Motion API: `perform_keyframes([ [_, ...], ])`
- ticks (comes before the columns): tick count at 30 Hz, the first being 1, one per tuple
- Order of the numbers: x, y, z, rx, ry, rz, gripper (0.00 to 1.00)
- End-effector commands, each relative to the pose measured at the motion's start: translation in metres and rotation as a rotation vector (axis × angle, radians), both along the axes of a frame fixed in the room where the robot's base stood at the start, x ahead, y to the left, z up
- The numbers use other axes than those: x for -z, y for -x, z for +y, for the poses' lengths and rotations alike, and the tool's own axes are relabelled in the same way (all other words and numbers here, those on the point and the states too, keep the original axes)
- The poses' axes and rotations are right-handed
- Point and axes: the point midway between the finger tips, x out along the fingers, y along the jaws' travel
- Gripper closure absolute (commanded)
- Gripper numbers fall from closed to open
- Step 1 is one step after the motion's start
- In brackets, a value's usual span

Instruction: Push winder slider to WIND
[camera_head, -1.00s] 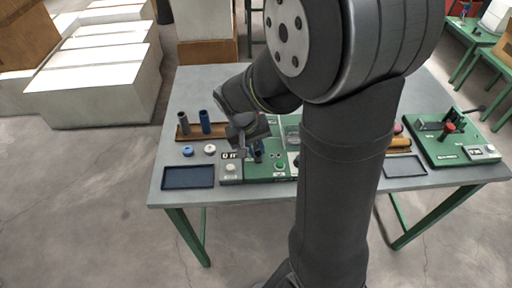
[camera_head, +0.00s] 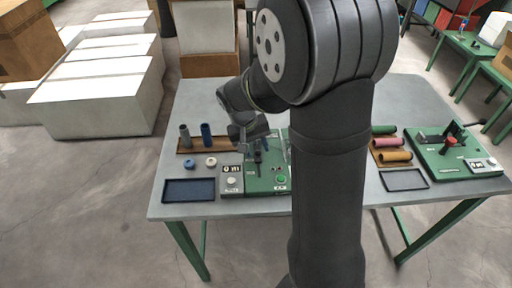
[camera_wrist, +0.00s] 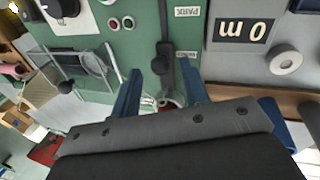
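The winder's green panel (camera_head: 265,184) is on the table at centre left, partly hidden by my arm. In the wrist view, its dark slider (camera_wrist: 161,64) has a round knob on a slotted strip. A PARK label (camera_wrist: 188,12) is beside the strip; a second label (camera_wrist: 187,55) lies nearer my gripper and is partly hidden, its text unreadable. My gripper (camera_wrist: 160,78) is open, with one blue finger on each side of the strip, near the slider knob. I cannot tell whether a finger touches it. In the head view my gripper (camera_head: 257,150) is low over the panel.
A "0 m" counter (camera_head: 232,169) and white knob (camera_wrist: 285,59) adjoin the panel. A glossy clear guard (camera_wrist: 80,62) stands beside the strip. Upright grey and blue tubes (camera_head: 207,134) stand behind left, a navy tray (camera_head: 188,190) in front. Coloured rolls (camera_head: 391,142) lie right.

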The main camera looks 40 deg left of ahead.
Motion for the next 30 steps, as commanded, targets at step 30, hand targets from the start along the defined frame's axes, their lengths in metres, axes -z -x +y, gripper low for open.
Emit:
perform_keyframes([
  [30, -0.159, 0.035, 0.025, 0.000, -0.001, -0.001, 0.59],
])
